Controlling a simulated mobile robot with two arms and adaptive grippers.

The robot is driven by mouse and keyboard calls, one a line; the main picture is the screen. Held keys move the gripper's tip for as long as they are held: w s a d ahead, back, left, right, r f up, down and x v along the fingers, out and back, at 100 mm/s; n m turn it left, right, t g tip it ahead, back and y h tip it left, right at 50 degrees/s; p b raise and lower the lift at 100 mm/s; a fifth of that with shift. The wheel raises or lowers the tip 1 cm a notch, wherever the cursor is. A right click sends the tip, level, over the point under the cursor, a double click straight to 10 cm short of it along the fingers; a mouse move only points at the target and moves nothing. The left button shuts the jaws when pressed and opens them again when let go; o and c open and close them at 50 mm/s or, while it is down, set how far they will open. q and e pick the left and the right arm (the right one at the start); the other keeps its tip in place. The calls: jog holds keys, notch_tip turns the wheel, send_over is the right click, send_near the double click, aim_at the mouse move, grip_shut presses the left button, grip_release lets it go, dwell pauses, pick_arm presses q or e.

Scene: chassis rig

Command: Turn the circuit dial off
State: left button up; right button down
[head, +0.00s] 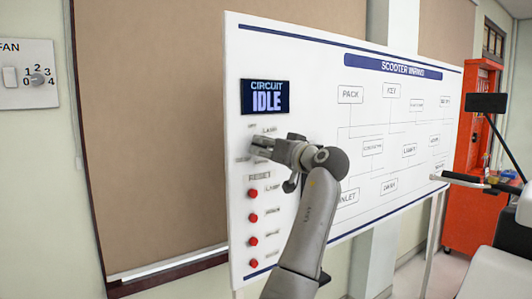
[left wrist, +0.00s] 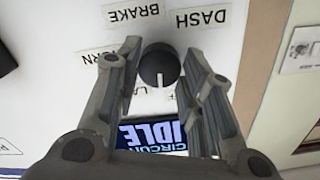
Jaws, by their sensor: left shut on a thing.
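The circuit dial (left wrist: 158,66) is a dark round knob on the white board, with a white pointer line. In the left wrist view, which is upside down, the line points down towards the display, close to the partly hidden OFF and LAMP labels. The BRAKE (left wrist: 132,24) and DASH (left wrist: 200,18) labels lie on the opposite side. My left gripper (left wrist: 162,52) is shut on the dial, one finger on each side. In the head view the left gripper (head: 256,147) covers the dial. The display (head: 265,97) above reads CIRCUIT IDLE. My right gripper is not in view.
Several red buttons (head: 253,193) run down the board under a RESET label (head: 260,176). A fan dial (head: 38,79) is on the wall at left.

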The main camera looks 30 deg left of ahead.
pick_arm(q)
jog(key=shift+f+n, duration=0.2)
jog(key=shift+n, duration=0.4)
jog(key=o, duration=1)
jog(key=shift+r, duration=0.15)
jog(key=shift+o, duration=0.2)
jog(key=v, duration=1.2)
